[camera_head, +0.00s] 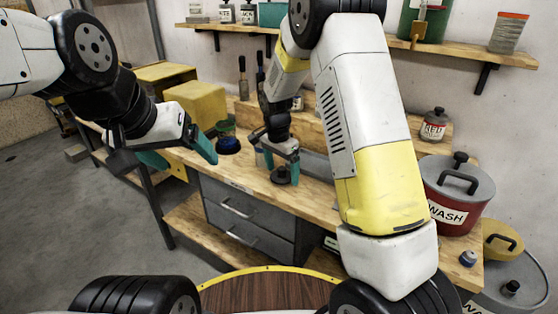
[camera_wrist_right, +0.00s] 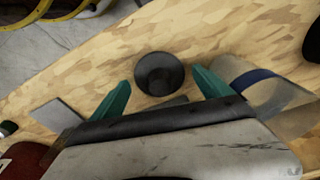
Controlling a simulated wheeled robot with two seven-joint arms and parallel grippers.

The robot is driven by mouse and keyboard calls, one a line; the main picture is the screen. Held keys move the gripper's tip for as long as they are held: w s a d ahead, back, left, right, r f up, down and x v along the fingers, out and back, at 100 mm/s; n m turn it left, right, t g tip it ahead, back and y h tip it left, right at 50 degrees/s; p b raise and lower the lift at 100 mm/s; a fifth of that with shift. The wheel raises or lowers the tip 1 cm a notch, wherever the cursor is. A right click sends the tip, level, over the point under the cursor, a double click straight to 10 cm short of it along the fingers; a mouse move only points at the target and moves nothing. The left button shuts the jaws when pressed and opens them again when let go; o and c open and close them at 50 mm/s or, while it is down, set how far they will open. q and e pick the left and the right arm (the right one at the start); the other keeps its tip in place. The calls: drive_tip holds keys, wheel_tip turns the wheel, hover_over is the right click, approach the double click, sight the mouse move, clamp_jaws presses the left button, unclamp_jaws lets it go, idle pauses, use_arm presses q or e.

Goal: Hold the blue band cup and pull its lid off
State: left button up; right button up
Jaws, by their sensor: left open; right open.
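The blue band cup (camera_wrist_right: 276,92) is pale with a dark blue band, at the right of the right wrist view. In the head view only a small part of it (camera_head: 260,158) shows, left of my right gripper. A dark round disc with a raised centre (camera_wrist_right: 158,73), like a lid, lies on the bench; it also shows in the head view (camera_head: 281,177). My right gripper (camera_head: 282,163) is open above the disc, its fingers on either side of it in the right wrist view (camera_wrist_right: 160,86). My left gripper (camera_head: 181,157) is open and empty, left of the cup.
Yellow boxes (camera_head: 197,103) are behind my left gripper. A red WASH pot (camera_head: 458,195) and a RED jar (camera_head: 434,125) stand at right. A shelf (camera_head: 460,50) hangs above.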

sight(279, 170)
wheel_tip(279, 170, up, 12)
drive_tip(key=s+a, duration=0.1)
drive_tip(key=s+d+r+n+t+y, duration=0.2)
drive_tip(key=s+d+r+n+y, duration=0.3)
drive_tip(key=s+r, duration=0.55)
drive_tip(key=s+d+n+t+h, duration=0.1)
drive_tip(key=s+d+n, duration=0.1)
drive_tip(key=s, duration=0.5)
drive_tip(key=s+d+n+t, duration=0.2)
drive_tip(key=s+n, duration=0.1)
drive_tip(key=s, duration=0.5)
drive_tip(key=shift+s+d+r+h, duration=0.25)
drive_tip(key=shift+d+r+h, duration=0.05)
drive_tip(key=shift+r+h, duration=0.15)
